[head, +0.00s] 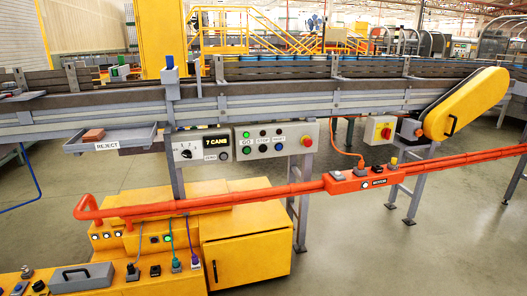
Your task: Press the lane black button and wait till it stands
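A grey control panel (276,137) hangs under the conveyor's front rail. Its upper row has small round lamps or buttons, one of them green. Neither of my grippers is in view.
An orange-red rail (270,192) crosses in front, carrying a switch box (362,178). Yellow cabinets (247,256) stand below left. A reject tray (116,138) holds a reddish-brown block (94,134). Floor at lower right is clear.

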